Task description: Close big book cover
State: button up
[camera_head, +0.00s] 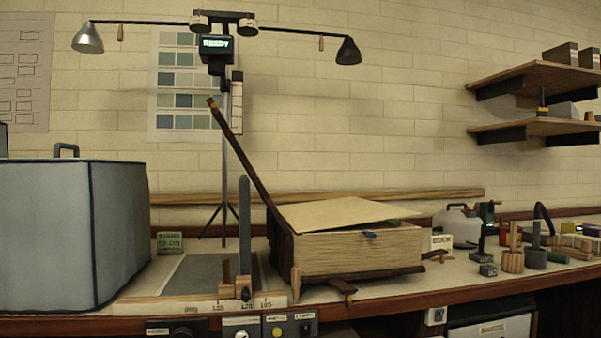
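The big book's thick page block (360,252) lies on the workbench right of the middle. Its dark brown cover (247,157) stands open, hinged at the left side of the block and leaning up and to the left. A loose-looking cream sheet (345,212) lies on top, slightly raised. A small blue thing (370,235) pokes out under the sheet's front edge, and something green shows at its right. The book rests on a dark lower board with small wooden feet. My gripper is not in view.
A large grey box (70,235) stands on the left. A thin upright grey post (245,235) stands close left of the book. A lamp stand (225,150) rises behind. Bottles, stamps and small tools (512,255) crowd the right side. Shelves (535,80) hang at upper right.

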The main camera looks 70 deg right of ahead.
aim_at(219, 118)
jog(key=z, duration=2.15)
jog(key=k, duration=1)
jog(key=u, duration=0.85)
jog(key=i, duration=1.35)
jog(key=z, duration=0.95)
